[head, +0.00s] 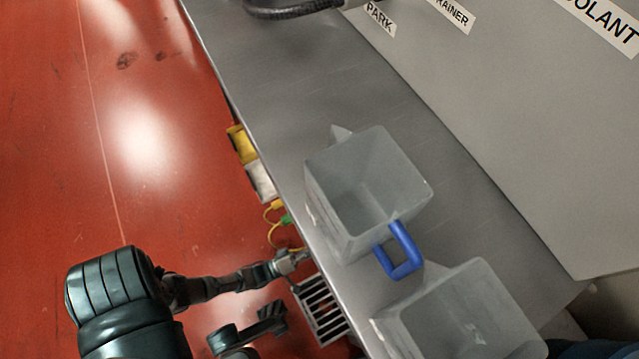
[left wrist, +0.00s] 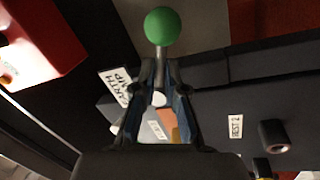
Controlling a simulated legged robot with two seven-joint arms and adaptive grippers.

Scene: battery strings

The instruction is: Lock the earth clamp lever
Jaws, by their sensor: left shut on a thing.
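The earth clamp lever shows in the left wrist view as a green ball knob (left wrist: 163,26) on a short grey stem. A white label reading partly "EARTH" (left wrist: 115,86) is beside it. My left gripper (left wrist: 160,72) is shut on the lever stem, just below the knob. The clamp's body is largely hidden behind the fingers. My right gripper is not seen.
Two grey bins (head: 345,215) (head: 455,310) stand on the metal bench (head: 290,85); a blue handle (head: 405,262) is between them. Yellow and white blocks (head: 242,143) (head: 260,182) and a yellow cable (head: 271,232) are along the bench's side. The red floor (head: 150,210) is clear at left.

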